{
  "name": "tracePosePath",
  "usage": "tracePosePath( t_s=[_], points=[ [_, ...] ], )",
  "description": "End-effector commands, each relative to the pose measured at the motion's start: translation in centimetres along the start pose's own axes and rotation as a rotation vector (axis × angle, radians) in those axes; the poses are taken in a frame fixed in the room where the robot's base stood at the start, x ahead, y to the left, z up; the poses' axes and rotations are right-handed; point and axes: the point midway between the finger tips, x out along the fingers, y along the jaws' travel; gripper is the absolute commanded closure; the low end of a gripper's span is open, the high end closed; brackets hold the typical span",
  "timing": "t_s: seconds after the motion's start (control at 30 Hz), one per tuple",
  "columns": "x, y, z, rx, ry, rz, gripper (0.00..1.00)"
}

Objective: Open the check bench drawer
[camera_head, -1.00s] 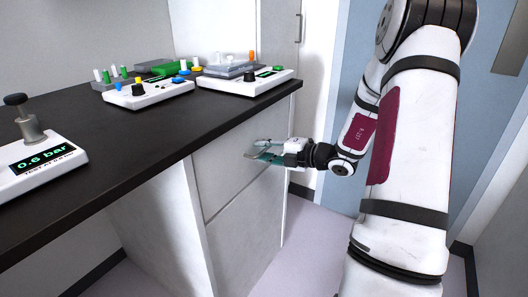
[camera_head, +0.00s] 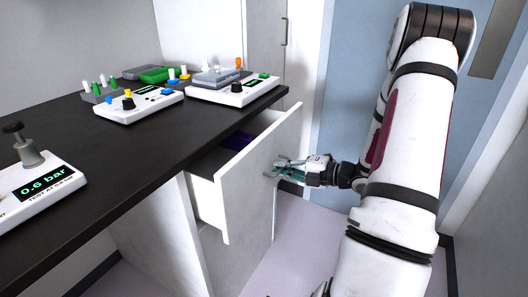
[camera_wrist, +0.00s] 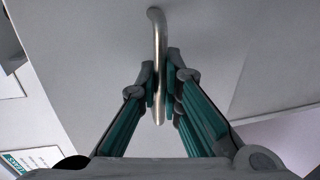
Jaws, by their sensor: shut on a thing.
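The check bench drawer (camera_head: 262,171) is a white drawer under the black bench top, pulled partly out, with a dark purple thing (camera_head: 238,141) visible inside. Its front also fills much of the wrist view (camera_wrist: 90,50). My gripper (camera_head: 283,169) is at the drawer front. In the wrist view my gripper (camera_wrist: 161,85) has its two teal-padded fingers closed around the handle bar, one on each side.
The black bench top (camera_head: 130,150) carries a pressure unit reading 0.6 bar (camera_head: 40,180) and white devices with coloured knobs (camera_head: 138,105). A lower white cabinet front (camera_head: 240,250) is below the drawer. Purple-grey floor (camera_head: 305,235) is clear to the right.

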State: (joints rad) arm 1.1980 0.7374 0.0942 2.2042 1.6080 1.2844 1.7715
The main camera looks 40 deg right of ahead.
Motion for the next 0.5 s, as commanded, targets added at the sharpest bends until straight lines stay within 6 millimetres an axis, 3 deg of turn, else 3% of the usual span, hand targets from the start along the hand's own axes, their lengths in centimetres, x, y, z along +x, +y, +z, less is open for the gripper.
tracePosePath(
  t_s=[0.03,0.2,0.5],
  points=[
    [-1.8,0.0,0.0,0.007,-0.004,-0.002,1.00],
    [-6.4,-1.0,0.0,0.006,-0.004,-0.002,1.00],
    [-13.5,-2.7,-0.1,0.004,-0.002,-0.001,1.00]
  ],
)
